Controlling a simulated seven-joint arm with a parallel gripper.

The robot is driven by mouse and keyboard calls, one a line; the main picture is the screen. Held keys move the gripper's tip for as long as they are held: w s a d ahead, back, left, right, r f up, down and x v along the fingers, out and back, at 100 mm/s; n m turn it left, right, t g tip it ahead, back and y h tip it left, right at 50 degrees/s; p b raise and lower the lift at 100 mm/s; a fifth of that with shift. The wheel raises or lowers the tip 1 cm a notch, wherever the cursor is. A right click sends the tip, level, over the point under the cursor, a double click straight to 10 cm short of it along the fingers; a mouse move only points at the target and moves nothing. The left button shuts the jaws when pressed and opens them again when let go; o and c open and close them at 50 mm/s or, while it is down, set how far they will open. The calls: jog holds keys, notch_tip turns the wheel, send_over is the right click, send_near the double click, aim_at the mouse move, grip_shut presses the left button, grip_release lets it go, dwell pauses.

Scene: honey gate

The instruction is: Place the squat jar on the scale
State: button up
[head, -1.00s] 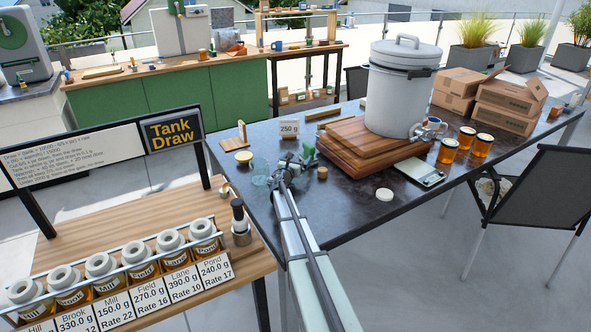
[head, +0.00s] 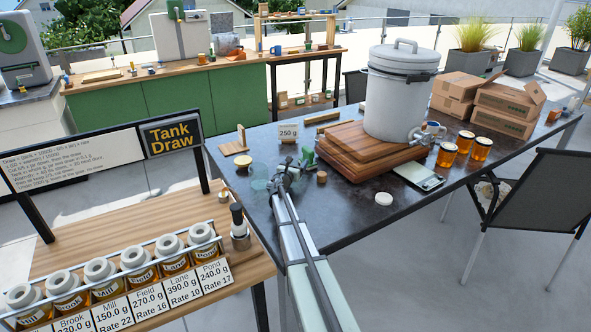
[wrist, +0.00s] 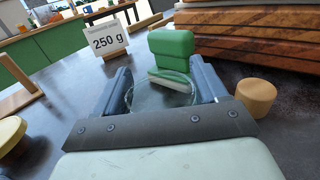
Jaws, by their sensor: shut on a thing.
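The squat jar (wrist: 160,98) is clear glass and sits between the two fingers of my gripper (wrist: 163,95) in the wrist view. My gripper is shut on it. In the head view, the gripper (head: 281,179) is over the near left part of the dark table, with clear glass (head: 257,180) at its left. The glass is faint, and I cannot tell whether its base touches the table. The scale (head: 418,178) is a flat, pale device on the table at the right, below the tap of the white tank (head: 397,105). Nothing visible stands on it.
A green block-shaped thing (wrist: 172,50) stands just beyond the jar, with a cork (wrist: 256,96) at right. The stacked wooden boards (head: 365,150) under the tank lie between jar and scale. A white lid (head: 383,198) and honey jars (head: 447,154) are near the scale.

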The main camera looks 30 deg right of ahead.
jog(key=shift+r, duration=0.2)
jog(key=shift+c, duration=0.8)
notch_tip(320, 180, up, 9)
jog(key=shift+r, duration=0.1)
jog(key=c, duration=0.3)
jog(key=s+d+f+m+g+h, duration=0.1)
jog(key=s+d, duration=0.6)
jog(key=s, duration=0.3)
jog(key=s+d+f+m+g, duration=0.1)
jog(key=s+d, duration=0.6)
jog(key=s, duration=0.3)
jog(key=s+d+f+m+g+h, duration=0.1)
jog(key=s+d+g, duration=0.1)
jog(key=s+d, duration=0.6)
jog(key=shift+m+g+h, duration=0.5)
jog(key=shift+m+g, duration=0.1)
jog(key=shift+g, duration=0.3)
jog(key=d, duration=0.8)
jog(key=w+d+f, duration=0.1)
jog(key=d, duration=0.6)
jog(key=d+f, duration=0.1)
jog(key=d, duration=0.7)
jog(key=shift+w+d+f, duration=0.25)
jog(key=shift+d, duration=0.05)
jog(key=x, duration=0.4)
jog(key=shift+s+a+f, duration=0.15)
jog(key=shift+a+f, duration=0.1)
jog(key=shift+f, duration=0.5)
